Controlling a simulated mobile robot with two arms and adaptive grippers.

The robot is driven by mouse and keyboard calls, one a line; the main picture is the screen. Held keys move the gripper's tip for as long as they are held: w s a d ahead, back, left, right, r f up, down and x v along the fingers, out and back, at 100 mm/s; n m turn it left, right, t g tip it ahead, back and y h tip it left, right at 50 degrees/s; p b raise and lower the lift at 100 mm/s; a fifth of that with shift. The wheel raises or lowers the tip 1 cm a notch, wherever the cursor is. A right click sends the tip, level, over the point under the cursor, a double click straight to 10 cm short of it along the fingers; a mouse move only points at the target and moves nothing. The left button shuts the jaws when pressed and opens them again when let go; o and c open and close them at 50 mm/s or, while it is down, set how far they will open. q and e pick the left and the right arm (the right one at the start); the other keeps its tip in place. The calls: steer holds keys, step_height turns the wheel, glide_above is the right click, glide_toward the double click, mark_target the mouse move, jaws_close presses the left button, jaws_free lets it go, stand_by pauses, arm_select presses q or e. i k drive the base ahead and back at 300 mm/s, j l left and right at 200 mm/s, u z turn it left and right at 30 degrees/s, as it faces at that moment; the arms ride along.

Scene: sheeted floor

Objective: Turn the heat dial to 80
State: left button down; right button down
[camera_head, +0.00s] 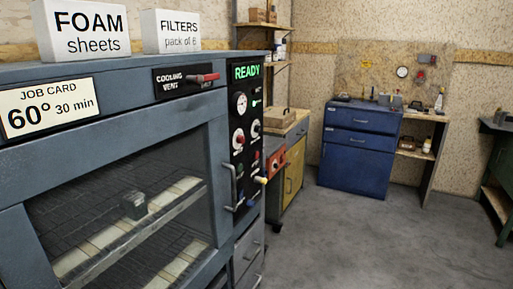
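A grey oven-like cabinet fills the left side, with a black control panel (248,150) on its right front edge. The panel carries a round white-ringed dial with a red centre (239,139), and a pale knob (255,129) beside it. A round gauge (241,103) sits above them, under a green lit "READY" sign (246,71). The labels and settings are too small to read, so I cannot tell which is the heat dial. A job card (46,107) on the cabinet reads "60° 30 min". Neither of my grippers is in view.
A red cooling vent lever (203,78) and the door handle (230,187) are on the cabinet front. A pale-tipped lever (260,180) sticks out low on the panel. "FOAM sheets" (85,30) and "FILTERS" (179,31) boxes stand on top. Floor (370,240) at right is clear.

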mark_target(240, 139)
steer(key=u, duration=0.45)
steer(key=i+l+u, duration=0.2)
steer(key=l, duration=0.15)
steer(key=i+l+u, duration=0.25)
steer(key=l, duration=0.15)
steer(key=l+u, duration=0.2)
steer(key=l, duration=0.2)
steer(key=i+l+u, duration=0.1)
steer(key=l+u, duration=0.15)
steer(key=l, duration=0.2)
